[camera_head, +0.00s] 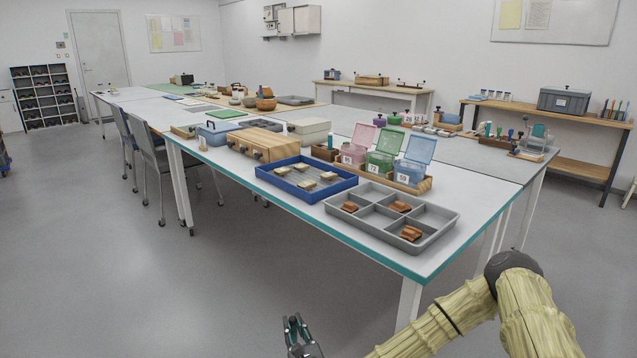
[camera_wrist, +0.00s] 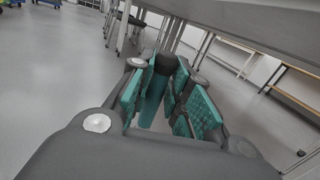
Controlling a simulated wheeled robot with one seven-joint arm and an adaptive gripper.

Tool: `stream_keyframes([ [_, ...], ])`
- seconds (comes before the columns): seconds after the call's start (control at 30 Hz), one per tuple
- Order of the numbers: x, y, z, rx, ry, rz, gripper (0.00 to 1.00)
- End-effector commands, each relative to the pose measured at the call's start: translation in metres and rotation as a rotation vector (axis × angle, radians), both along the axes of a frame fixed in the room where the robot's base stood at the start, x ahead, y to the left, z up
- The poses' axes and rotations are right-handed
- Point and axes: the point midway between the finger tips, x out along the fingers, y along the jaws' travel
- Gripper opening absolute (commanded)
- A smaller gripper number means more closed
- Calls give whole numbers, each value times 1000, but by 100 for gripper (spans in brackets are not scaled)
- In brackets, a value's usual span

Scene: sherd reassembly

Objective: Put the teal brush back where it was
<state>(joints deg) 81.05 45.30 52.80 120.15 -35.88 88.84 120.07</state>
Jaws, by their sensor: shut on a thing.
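My gripper (camera_head: 299,334) is low at the bottom of the head view, out in front of the table and below its top. In the wrist view my gripper (camera_wrist: 168,105) has teal pads on both fingers. A slim teal piece, which looks like the teal brush (camera_wrist: 152,98), stands between them, and the jaws are shut on it. The pads share its colour, so its ends are hard to make out. A small brown wooden holder (camera_head: 323,153) stands on the table behind the blue tray, with a teal upright thing (camera_head: 330,141) at it.
The table (camera_head: 440,262) carries a blue tray (camera_head: 310,203) with pale sherds, a grey divided tray (camera_head: 335,215) with brown sherds, and pink, green and blue lidded boxes (camera_head: 408,172). A brown rack of upright tools (camera_head: 494,142) stands at the far right. The floor (camera_head: 240,290) before the table is clear.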

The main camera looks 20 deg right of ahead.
Motion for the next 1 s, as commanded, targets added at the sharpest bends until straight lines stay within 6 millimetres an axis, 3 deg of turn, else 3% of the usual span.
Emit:
stream_keyframes([
  [0.03, 0, 0, 21, 0, 0, 0, 0],
  [0.1, 0, 1, 34, 0, 0, 1, 0],
  [0.8, 1, 2, 168, 0, 0, 4, 0],
  [1.0, 1, 2, 194, 0, 0, 4, 0],
])
